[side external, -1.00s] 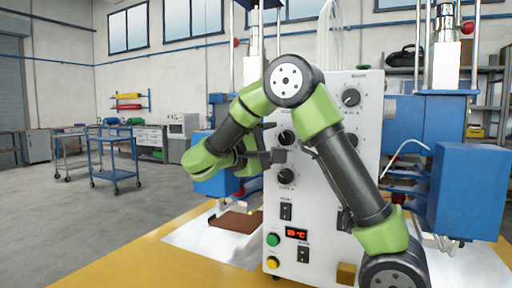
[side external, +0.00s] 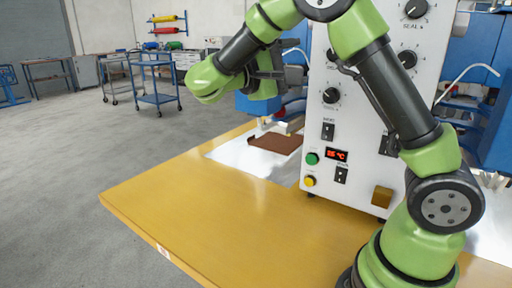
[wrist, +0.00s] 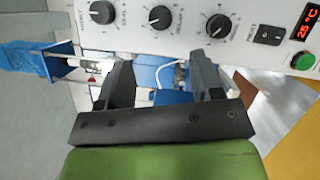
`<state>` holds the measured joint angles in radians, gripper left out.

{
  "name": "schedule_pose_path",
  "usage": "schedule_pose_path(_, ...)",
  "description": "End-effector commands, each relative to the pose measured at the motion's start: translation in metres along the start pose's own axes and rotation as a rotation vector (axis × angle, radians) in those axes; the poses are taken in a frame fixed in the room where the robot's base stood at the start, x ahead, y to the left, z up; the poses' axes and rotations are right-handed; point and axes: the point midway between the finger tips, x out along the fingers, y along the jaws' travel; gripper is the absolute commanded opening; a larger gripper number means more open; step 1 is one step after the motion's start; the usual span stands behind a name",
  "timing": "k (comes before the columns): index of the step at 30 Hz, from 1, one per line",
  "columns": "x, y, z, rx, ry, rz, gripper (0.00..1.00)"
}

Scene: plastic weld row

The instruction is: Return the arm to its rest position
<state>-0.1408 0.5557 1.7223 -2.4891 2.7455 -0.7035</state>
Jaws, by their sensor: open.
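My green and dark-grey arm arches over the yellow table in the side external view. My gripper (side external: 282,63) hangs near the left edge of the white control panel, high above the table. In the wrist view the two black fingers of my gripper (wrist: 160,62) stand apart, with nothing held between them. The white control panel (side external: 325,190) carries dials, switches, a red display and buttons. In the wrist view its row of knobs (wrist: 160,17) lies beyond the fingertips. A brown piece (side external: 276,143) lies flat on the silvery plate (side external: 235,155), below and apart from my gripper.
The yellow table (side external: 210,220) is bare at the front left. A blue machine unit (side external: 258,104) stands over the plate behind my gripper. Another blue housing (side external: 498,130) is at the right. A blue trolley (side external: 158,98) stands away on the grey floor.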

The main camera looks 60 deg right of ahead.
Motion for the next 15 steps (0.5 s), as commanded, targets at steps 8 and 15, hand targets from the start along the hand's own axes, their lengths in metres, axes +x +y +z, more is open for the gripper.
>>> schedule_pose_path(8, 0.022, -0.003, 0.029, -0.092, 0.033, -0.187, 0.60)
schedule_pose_path(15, 0.034, -0.046, 0.080, -0.149, 0.219, -0.664, 0.60)
